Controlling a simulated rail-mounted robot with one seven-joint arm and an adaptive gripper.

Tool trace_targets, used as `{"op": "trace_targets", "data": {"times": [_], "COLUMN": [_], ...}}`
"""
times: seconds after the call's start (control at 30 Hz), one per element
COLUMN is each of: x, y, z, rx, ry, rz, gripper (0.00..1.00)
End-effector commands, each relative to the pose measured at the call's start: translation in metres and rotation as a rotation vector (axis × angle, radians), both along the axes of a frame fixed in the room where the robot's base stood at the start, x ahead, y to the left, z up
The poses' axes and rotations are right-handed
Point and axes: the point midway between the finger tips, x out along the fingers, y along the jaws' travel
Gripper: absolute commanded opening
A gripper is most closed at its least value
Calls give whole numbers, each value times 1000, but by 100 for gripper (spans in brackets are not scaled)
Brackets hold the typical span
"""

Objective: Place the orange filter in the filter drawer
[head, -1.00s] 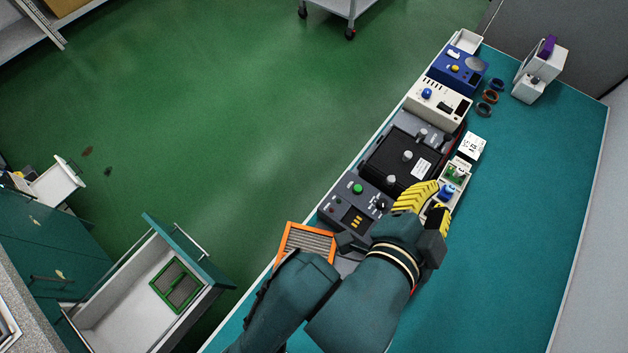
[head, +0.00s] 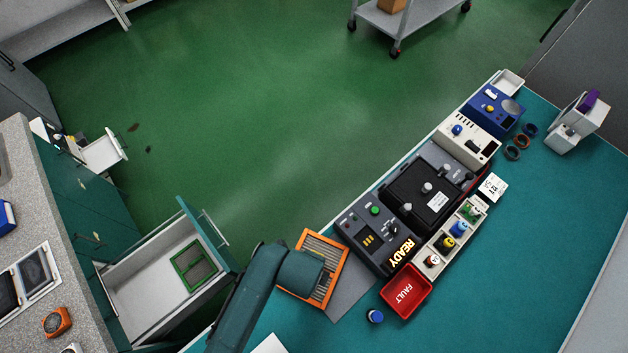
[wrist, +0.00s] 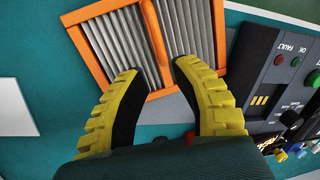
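The orange filter (head: 331,247), an orange frame with grey pleats, lies on the left edge of the teal bench beside the grey control box. My arm covers part of it in the head view. In the wrist view the filter (wrist: 164,45) is just ahead of my gripper (wrist: 158,72). The yellow fingers are spread with a gap between them, near the frame's bar, and hold nothing that I can see. The filter drawer (head: 122,290) is pulled open at lower left, and a green-framed filter (head: 194,266) lies inside it.
A black-lidded test unit (head: 420,188), a red FAULT bin (head: 405,291) and a row of small parts in a tray (head: 432,262) are on the bench. A blue-capped item (head: 375,316) stands near the bin. Green floor lies between bench and cabinets.

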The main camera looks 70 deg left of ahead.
Motion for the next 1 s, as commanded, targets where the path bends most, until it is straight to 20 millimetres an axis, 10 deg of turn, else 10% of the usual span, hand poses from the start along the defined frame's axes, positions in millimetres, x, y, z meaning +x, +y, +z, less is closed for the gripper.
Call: {"op": "trace_targets", "data": {"times": [0.33,0.63,0.8,1.0], "x": [8,9,9,9], "y": [8,9,9,9], "z": [-49,-54,-54,-54], "rx": [0,2,1,1], "ry": [0,-2,-2,-2], "rz": [0,0,0,0], "gripper": [28,28,0,0]}}
